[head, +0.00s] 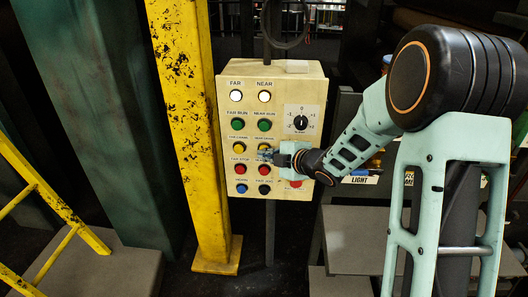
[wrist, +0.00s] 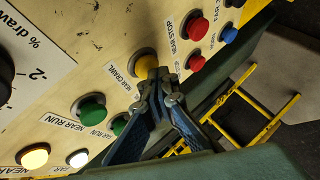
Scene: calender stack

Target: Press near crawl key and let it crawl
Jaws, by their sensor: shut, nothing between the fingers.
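The near crawl key is a round yellow button (wrist: 146,65) beside its NEAR CRAWL label in the wrist view. In the head view it (head: 264,146) sits in the right button column of the cream control box (head: 308,90), partly behind my gripper. My gripper (wrist: 163,76) has its blue fingers brought together at the tips, with nothing held. The tips overlap the lower right edge of the yellow button in the wrist view. In the head view my gripper (head: 265,155) reaches the box from the right. Whether the tips touch the button or it is pushed in, I cannot tell.
The green near run button (wrist: 92,110) and red near stop button (wrist: 197,27) flank the yellow one. A black dial (head: 301,122) is on the box's right. A yellow post (head: 190,110) stands left of the box, and a yellow ladder (head: 45,195) farther left.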

